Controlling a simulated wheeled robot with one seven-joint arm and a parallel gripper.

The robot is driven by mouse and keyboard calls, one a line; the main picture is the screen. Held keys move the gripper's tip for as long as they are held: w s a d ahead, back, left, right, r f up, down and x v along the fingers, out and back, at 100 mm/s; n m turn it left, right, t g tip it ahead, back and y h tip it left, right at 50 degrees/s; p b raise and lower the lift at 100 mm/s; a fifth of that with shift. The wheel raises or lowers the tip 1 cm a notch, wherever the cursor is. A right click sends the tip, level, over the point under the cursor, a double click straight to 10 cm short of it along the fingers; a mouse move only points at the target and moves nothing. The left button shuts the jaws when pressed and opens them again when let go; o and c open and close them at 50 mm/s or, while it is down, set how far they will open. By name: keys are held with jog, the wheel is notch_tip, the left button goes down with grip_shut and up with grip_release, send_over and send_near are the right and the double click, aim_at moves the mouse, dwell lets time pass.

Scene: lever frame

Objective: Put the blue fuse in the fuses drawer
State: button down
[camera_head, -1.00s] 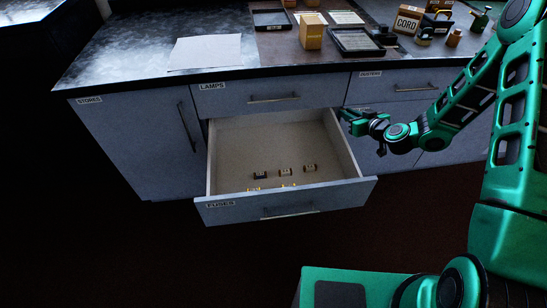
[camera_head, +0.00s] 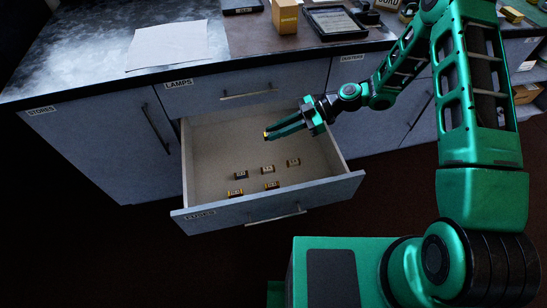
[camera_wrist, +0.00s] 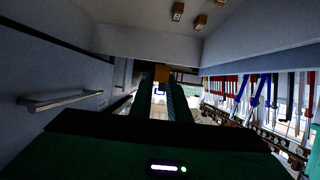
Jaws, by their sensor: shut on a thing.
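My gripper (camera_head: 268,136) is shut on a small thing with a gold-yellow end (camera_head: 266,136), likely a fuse. It is over the back part of the open drawer labelled FUSES (camera_head: 262,211), above its floor. In the wrist view the held thing (camera_wrist: 161,75) shows orange-yellow between the fingertips; the fingers hide most of it, so I cannot tell if its body is blue. Several small fuses with gold ends lie on the drawer floor, among them a dark bluish one (camera_head: 240,174) at the left and a brownish one (camera_head: 293,162) at the right.
The closed LAMPS drawer (camera_head: 200,96) is just above the open one. The STORES door (camera_head: 90,150) is at the left. On the worktop are a white sheet (camera_head: 168,45), a yellow-brown box (camera_head: 285,16) and a dark tray (camera_head: 333,33). The drawer's back floor is clear.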

jog(key=shift+s+d+f, duration=1.1)
jog(key=shift+s+f, duration=0.2)
jog(key=shift+f, duration=0.45)
jog(key=shift+s+d+f, duration=1.15)
jog(key=shift+s+f, duration=0.2)
jog(key=shift+f, duration=0.4)
jog(key=shift+s+d+f, duration=1.1)
jog(key=shift+s+f, duration=0.2)
jog(key=shift+f, duration=0.45)
jog(key=shift+f, duration=0.15)
jog(key=shift+f, duration=0.2)
